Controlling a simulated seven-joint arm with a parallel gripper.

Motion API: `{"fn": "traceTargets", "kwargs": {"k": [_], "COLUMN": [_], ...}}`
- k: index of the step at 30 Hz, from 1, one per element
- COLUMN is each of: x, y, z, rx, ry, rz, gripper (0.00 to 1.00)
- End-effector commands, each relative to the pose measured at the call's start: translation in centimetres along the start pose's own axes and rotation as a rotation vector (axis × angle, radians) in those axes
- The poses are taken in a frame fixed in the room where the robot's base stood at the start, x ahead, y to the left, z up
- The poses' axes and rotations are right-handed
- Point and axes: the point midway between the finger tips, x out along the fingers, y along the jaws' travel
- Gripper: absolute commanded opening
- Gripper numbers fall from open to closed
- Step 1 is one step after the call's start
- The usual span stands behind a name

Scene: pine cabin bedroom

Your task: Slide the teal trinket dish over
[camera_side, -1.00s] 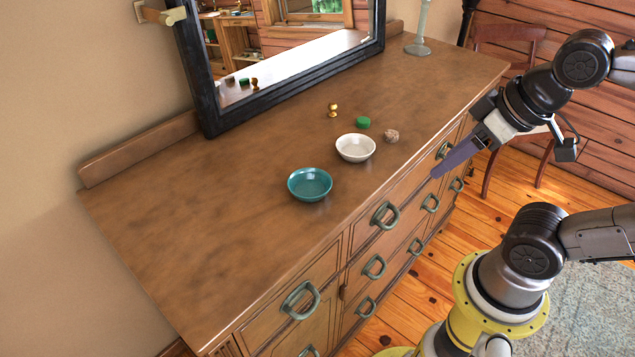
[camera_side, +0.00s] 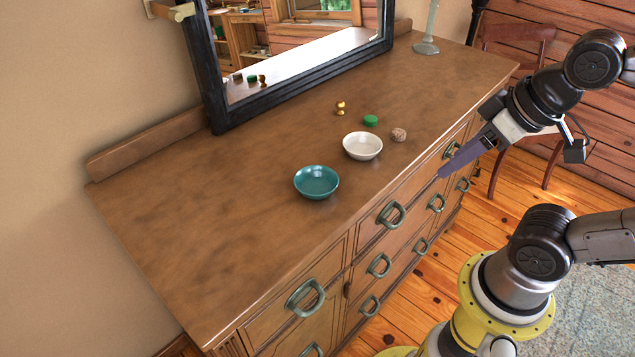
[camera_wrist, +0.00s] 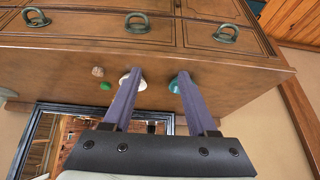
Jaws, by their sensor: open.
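The teal trinket dish (camera_side: 316,182) sits upright on the wooden dresser top (camera_side: 230,215), near its front edge. It also shows in the wrist view (camera_wrist: 177,83), partly hidden behind the right finger. My gripper (camera_side: 441,176) is in front of the dresser's front edge, to the right of the dish and apart from it. In the wrist view my gripper (camera_wrist: 158,82) has its two purple fingers spread, with nothing between them in its hold.
A white bowl (camera_side: 362,146) stands just right of the teal dish. A black-framed mirror (camera_side: 217,90) stands at the back. The dresser's left part is clear.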

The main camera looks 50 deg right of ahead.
Motion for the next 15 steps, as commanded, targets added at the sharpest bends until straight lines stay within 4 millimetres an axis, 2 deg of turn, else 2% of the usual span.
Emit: {"fn": "traceTargets", "kwargs": {"k": [1, 6, 11, 15], "x": [0.0, 0.0, -0.4, 0.0], "y": [0.0, 0.1, 1.8, 3.7], "z": [0.0, 0.0, -0.5, -1.9], "rx": [0.000, -0.051, -0.287, -0.627], "ry": [0.000, -0.002, -0.013, -0.093], "rz": [0.000, 0.002, 0.080, 0.169], "gripper": [0.58, 0.28, 0.00, 0.00]}}
